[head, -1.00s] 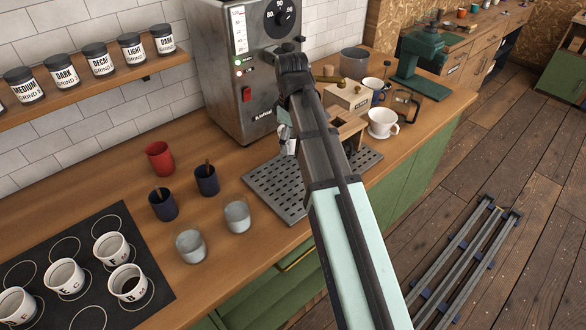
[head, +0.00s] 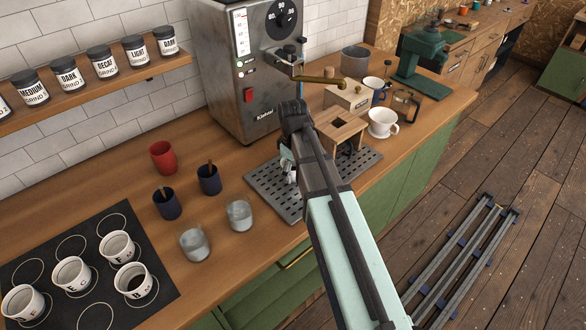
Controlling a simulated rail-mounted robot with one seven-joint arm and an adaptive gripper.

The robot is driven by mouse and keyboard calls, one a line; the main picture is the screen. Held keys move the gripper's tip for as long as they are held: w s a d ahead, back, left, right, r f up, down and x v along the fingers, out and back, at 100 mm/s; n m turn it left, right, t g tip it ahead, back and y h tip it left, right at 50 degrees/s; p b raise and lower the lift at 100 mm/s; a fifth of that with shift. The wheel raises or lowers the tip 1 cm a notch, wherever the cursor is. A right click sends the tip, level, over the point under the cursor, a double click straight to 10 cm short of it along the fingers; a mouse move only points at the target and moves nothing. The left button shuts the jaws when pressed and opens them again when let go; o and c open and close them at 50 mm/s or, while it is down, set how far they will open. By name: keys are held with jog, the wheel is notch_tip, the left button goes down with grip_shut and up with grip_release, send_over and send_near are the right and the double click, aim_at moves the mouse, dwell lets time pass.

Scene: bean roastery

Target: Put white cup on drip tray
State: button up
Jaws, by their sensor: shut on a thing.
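The drip tray (head: 266,186) is a grey slotted plate on the counter in front of the steel coffee machine. My gripper (head: 287,163) is over the tray's left part, low and mostly hidden behind my own arm. It is shut on a small white thing, which looks like the white cup (head: 292,177); only a sliver shows. I cannot tell whether the cup touches the tray.
A wooden stand (head: 339,128) is at the tray's right part. Two clear glasses (head: 239,214), two dark cups (head: 209,180) and a red cup (head: 163,157) stand to the left. A white dripper (head: 383,122) stands to the right. Lettered white cups sit on a black mat (head: 158,288).

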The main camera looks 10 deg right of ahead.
jog(key=shift+f, duration=0.3)
jog(key=o, duration=1.3)
jog(key=shift+c, duration=0.2)
notch_tip(320, 180, up, 12)
jog(key=b, duration=0.2)
jog(key=shift+r, duration=0.2)
